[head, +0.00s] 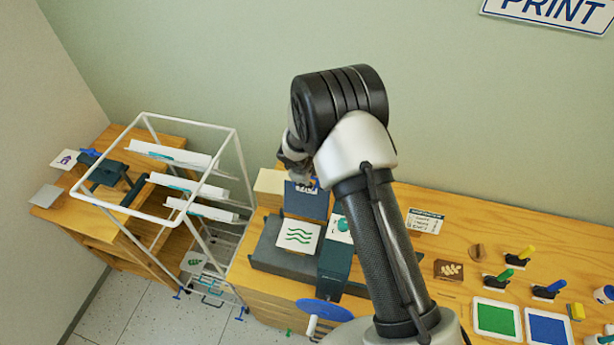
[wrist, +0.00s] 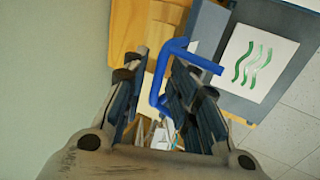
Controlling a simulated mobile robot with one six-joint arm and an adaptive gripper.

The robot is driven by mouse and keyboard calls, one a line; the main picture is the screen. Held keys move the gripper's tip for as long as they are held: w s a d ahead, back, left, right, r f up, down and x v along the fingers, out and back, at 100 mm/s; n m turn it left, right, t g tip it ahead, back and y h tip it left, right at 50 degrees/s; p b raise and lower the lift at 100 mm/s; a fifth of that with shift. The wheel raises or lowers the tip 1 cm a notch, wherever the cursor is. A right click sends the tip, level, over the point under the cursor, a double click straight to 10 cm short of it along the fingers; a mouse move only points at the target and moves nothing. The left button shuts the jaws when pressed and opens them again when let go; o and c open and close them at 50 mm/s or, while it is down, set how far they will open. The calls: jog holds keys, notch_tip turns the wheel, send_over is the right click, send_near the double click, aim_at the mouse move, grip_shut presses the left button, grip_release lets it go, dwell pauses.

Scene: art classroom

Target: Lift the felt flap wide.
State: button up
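The felt flap (head: 306,204) looks like a dark blue panel raised at the back of the grey press bed (head: 268,255). A strip of what looks like the same panel shows in the wrist view (wrist: 206,32). A bent blue handle (wrist: 176,48) lies between my gripper's fingers in the wrist view; it appears to belong to the flap. My gripper (head: 300,180) is at the flap's top edge, largely hidden behind my arm in the head view. Its fingers (wrist: 160,92) stand apart, with a gap around the handle. Contact is unclear.
A white sheet with green waves (head: 299,236) lies on the bed. A dark roller block (head: 335,266) and blue wheel (head: 325,310) are beside it. A white drying rack (head: 236,131) stands left. Ink pads (head: 496,319) and stamps occupy the right.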

jog(key=v, duration=1.2)
jog(key=shift+a, duration=0.1)
jog(key=s+d+r+m+b, duration=0.2)
jog(key=s+d+m+b, duration=0.25)
jog(key=s+b, duration=0.3)
jog(key=s+d+r+m+b, duration=0.3)
jog(key=s+d+m+b, duration=0.1)
jog(key=s+d+b, duration=0.3)
jog(key=s+f+m+b, duration=0.1)
jog(key=s+f+b, duration=0.2)
jog(key=s, duration=0.3)
jog(key=s+f+m+y+b, duration=0.1)
jog(key=s+f+m+b, duration=0.1)
jog(key=s+b, duration=0.3)
jog(key=s+f+m+b, duration=0.2)
jog(key=s+f+b, duration=0.2)
jog(key=s, duration=0.3)
jog(key=shift+s+b, duration=0.25)
jog(key=shift+b, duration=0.2)
jog(key=shift+f+m, duration=0.1)
jog(key=shift+m, duration=0.15)
